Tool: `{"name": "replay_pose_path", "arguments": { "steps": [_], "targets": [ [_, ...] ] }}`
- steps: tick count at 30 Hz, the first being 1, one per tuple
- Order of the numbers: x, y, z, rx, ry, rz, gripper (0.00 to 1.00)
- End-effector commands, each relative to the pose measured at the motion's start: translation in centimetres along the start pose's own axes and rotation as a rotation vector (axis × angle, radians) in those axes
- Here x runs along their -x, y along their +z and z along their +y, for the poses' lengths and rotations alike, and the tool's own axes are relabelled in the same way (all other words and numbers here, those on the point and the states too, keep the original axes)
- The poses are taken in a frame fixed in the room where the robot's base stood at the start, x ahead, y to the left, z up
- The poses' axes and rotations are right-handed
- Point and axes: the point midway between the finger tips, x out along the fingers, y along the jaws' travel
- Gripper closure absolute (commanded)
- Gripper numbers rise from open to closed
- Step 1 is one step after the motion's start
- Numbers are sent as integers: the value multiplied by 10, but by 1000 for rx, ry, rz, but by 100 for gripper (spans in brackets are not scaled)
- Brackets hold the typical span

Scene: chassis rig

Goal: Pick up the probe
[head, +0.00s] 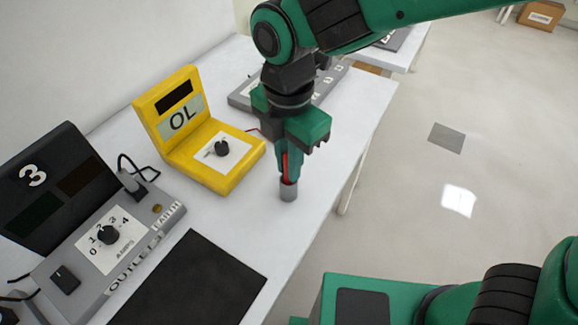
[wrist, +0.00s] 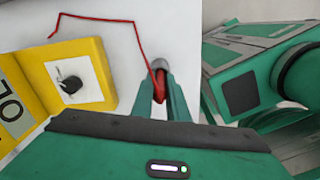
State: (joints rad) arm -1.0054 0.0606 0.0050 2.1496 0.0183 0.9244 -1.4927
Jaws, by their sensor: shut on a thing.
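The red probe (head: 286,166) stands roughly upright between the fingers of my gripper (head: 288,177), which is shut on it. In the wrist view the probe (wrist: 160,82) shows red between the two green fingertips (wrist: 161,98). A small grey cylindrical holder (head: 289,192) stands on the table directly below. The probe's lower tip is hidden, so I cannot tell whether it is still inside the holder. A red lead (wrist: 137,38) runs from the probe across the table toward the yellow meter (head: 203,143), which shows "OL".
The white table (head: 345,125) has its right edge close to the holder. A grey outlet box (head: 120,235) and a black panel marked 3 (head: 50,190) stand at left. A black mat (head: 190,285) lies in front. A grey unit (head: 240,94) is behind my gripper.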

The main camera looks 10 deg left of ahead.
Motion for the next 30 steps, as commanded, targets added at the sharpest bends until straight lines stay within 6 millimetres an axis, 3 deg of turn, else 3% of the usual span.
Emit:
{"name": "replay_pose_path", "arguments": {
  "steps": [8, 21, 30],
  "targets": [
    [9, 0, 1, -1, 4, 0, 100],
    [84, 0, 1, -1, 4, 0, 100],
    [101, 0, 0, 0, 0, 0, 100]
  ]
}}
